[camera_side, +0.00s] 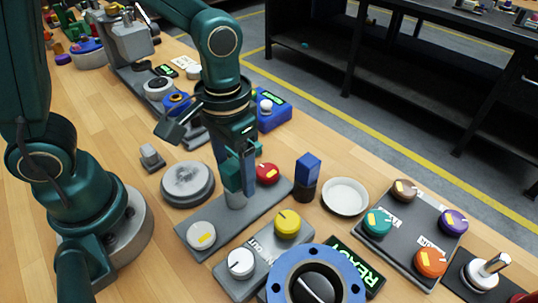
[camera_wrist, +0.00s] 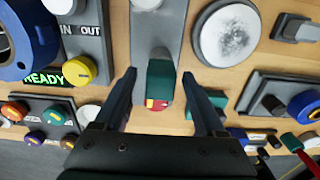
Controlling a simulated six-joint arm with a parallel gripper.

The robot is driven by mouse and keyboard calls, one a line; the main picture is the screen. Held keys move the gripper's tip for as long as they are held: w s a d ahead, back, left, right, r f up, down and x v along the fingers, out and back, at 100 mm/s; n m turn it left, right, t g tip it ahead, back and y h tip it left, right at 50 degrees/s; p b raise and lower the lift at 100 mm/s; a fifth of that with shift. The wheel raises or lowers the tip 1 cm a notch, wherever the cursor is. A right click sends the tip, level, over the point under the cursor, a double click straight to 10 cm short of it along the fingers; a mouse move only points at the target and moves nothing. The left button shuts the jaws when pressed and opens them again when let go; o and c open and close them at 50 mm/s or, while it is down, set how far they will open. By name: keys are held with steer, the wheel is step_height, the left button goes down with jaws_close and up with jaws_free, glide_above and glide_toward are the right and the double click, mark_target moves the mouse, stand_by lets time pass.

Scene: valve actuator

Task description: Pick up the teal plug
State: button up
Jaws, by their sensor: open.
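The teal plug (camera_side: 232,174) stands on a short grey post on a long grey plate. In the wrist view the plug (camera_wrist: 160,79) shows between the two dark blue fingers, with space on both sides. My gripper (camera_side: 238,170) is pointing down, open, around the plug. In the wrist view my gripper (camera_wrist: 159,77) has its fingertips on either side of the plug, apart from it. My fingers and hand hide part of the plug in the side view.
The long plate (camera_side: 212,222) also carries a white knob (camera_side: 201,235) and a red knob (camera_side: 267,174). A round grey puck (camera_side: 187,184) lies to its left. A blue block on a black base (camera_side: 307,171) and a white dish (camera_side: 345,196) stand to its right.

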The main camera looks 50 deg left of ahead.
mark_target(232, 162)
jaws_close()
steer(key=shift+r, duration=0.15)
steer(key=shift+r, duration=0.5)
steer(key=r, duration=0.3)
steer(key=shift+a+r, duration=0.15)
steer(key=shift+a, duration=0.1)
steer(key=s+a+r, duration=0.1)
steer(key=a+r, duration=0.5)
steer(key=a, duration=0.5)
steer(key=shift+r, duration=0.25)
